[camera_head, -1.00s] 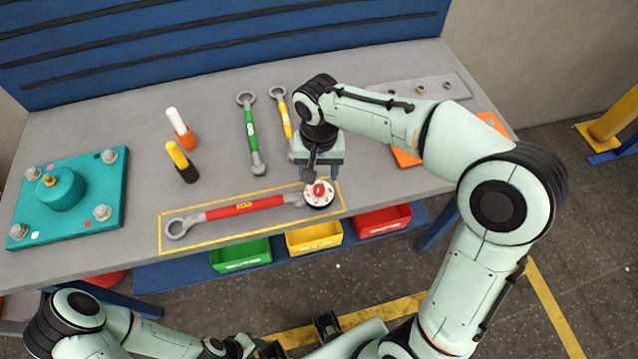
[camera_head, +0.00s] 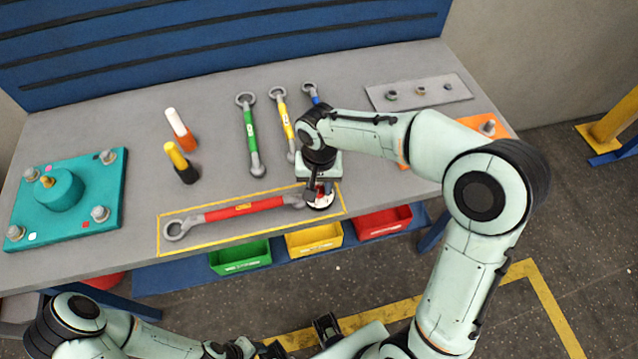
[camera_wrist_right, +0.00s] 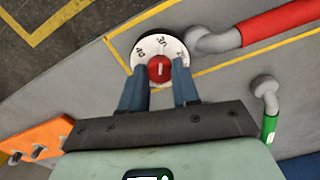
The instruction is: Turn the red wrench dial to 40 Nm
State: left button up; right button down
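The red wrench (camera_head: 245,208) lies inside a yellow outline at the table's front edge. At its right end is a white dial (camera_wrist_right: 146,47) with a red knob (camera_wrist_right: 160,68). The wrist view shows marks that look like 30 and 40, and a pale line on the knob. In the head view the gripper (camera_head: 318,190) partly hides the dial. My left gripper (camera_head: 240,348) is low at the bottom edge, its fingers unclear.
Green (camera_head: 250,135), yellow (camera_head: 282,115) and blue (camera_head: 310,92) wrenches lie behind the red one. A teal plate with bolts (camera_head: 70,200) is at the left. Green, yellow and red bins (camera_head: 383,222) hang below the front edge. An orange plate (camera_head: 470,125) is at the right.

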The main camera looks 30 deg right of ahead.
jog(key=shift+n, duration=0.4)
jog(key=n, duration=0.5)
jog(key=shift+n+p, duration=0.3)
jog(key=shift+p, duration=0.1)
pick_arm(q)
jog(key=shift+w+r+p, duration=0.2)
jog(key=shift+w+r, duration=0.05)
jog(key=shift+r, duration=0.25)
jog(key=shift+w+r+p, duration=0.2)
jog(key=shift+w+r, duration=0.05)
jog(key=shift+r, duration=0.25)
pick_arm(e)
jog(key=n, duration=0.5)
jog(key=shift+n, duration=0.4)
jog(key=c, duration=0.8)
grip_release()
pick_arm(q)
jog(key=shift+w+r+p, duration=0.35)
jog(key=shift+r+p, duration=0.1)
jog(key=shift+r, duration=0.1)
jog(key=shift+w+r+p, duration=0.3)
jog(key=shift+r+p, duration=0.1)
jog(key=shift+r, duration=0.1)
pick_arm(e)
notch_tip(320, 180, up, 14)
jog(key=shift+f, duration=0.25)
